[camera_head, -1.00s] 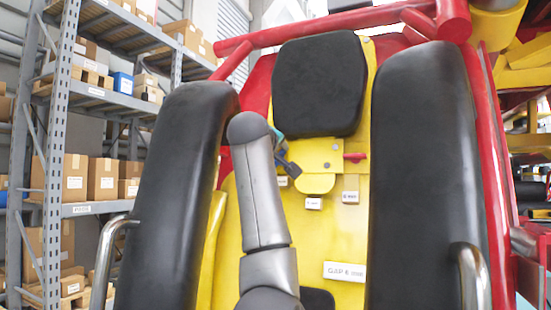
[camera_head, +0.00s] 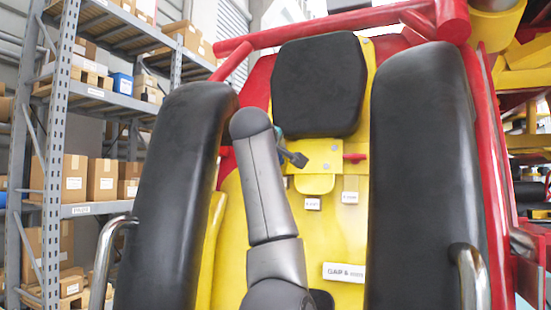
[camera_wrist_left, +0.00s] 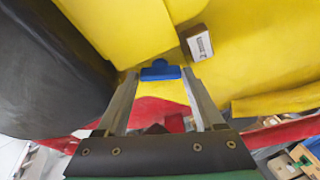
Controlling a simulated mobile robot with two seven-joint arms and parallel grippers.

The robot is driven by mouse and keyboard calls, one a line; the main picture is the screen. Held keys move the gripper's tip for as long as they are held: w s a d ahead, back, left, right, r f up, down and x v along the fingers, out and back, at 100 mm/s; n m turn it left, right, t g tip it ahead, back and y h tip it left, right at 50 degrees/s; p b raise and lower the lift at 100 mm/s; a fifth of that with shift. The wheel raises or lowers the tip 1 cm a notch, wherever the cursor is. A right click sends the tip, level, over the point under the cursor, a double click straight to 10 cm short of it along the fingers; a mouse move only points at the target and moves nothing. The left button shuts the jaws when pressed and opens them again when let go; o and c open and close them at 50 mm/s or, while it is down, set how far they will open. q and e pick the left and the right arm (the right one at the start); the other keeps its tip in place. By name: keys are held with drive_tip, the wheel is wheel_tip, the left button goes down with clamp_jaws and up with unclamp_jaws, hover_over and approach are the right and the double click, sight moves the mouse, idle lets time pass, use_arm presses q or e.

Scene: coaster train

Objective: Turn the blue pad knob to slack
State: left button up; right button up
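The blue pad knob (camera_wrist_left: 160,71) shows in the left wrist view, against the yellow seat structure. My left gripper (camera_wrist_left: 159,74) is open, with one fingertip on each side of the knob. A small gap seems to show on both sides; contact cannot be told. In the head view my left gripper (camera_head: 295,158) is a small dark shape past my grey forearm, at the yellow plate below the black headrest (camera_head: 319,85). The knob is not discernible there, probably hidden by my arm. My right gripper is not in view.
Black side pads (camera_head: 425,160) flank the seat on both sides. A white label block (camera_wrist_left: 197,42) stands near the knob. A red tab (camera_head: 355,157) and small labels are on the yellow seat back (camera_head: 335,225). Shelves with boxes (camera_head: 104,180) stand at left.

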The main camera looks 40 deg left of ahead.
use_arm(q)
drive_tip(key=shift+o, duration=0.4)
drive_tip(key=b+v, duration=0.6)
drive_tip(key=v, duration=0.9)
